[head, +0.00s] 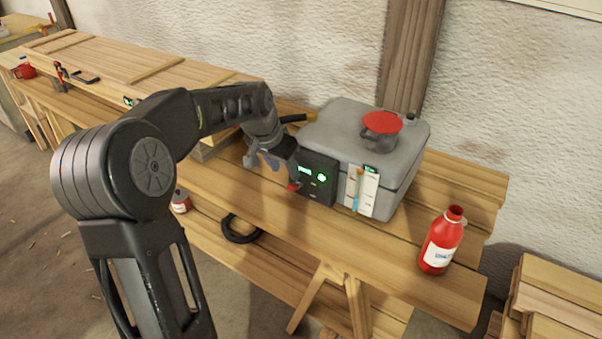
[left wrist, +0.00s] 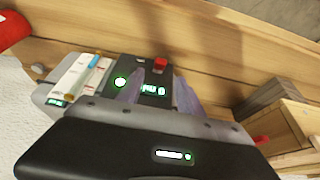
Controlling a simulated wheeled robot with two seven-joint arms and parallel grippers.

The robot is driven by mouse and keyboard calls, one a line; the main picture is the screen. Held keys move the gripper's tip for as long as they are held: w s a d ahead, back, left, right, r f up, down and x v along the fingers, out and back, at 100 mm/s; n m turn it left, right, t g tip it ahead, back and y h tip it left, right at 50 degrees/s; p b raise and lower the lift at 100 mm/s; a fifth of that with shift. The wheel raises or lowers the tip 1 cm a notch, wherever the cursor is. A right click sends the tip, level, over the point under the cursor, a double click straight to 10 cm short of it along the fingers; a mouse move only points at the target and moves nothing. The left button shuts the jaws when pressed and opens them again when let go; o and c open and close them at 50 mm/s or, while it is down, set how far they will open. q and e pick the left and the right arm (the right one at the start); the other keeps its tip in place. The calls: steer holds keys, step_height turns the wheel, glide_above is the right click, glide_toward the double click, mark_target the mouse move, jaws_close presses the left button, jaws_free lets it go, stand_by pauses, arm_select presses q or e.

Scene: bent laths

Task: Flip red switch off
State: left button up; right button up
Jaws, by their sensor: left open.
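The red switch (head: 293,186) is at the lower left of the black control panel (head: 318,190) on the front of a grey box (head: 343,134). In the left wrist view the red switch (left wrist: 160,63) stands out from the panel, and a green round light and green display glow there. My left gripper (head: 270,160) is open just left of the panel, close to the switch. In the wrist view its two fingers (left wrist: 160,92) point toward the panel on either side of the display; the switch shows just beyond them. I cannot tell whether they touch anything. My right gripper is not in view.
The box stands on a wooden bench (head: 285,225) against a white wall. A strip gauge (head: 362,192) is beside the panel. Planks (head: 555,300) are stacked at lower right.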

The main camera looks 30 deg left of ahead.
mark_target(292, 185)
arm_select(q)
steer(key=shift+p+x, duration=0.4)
steer(key=shift+x, duration=3.4)
steer(key=shift+c, duration=0.4)
jaws_close()
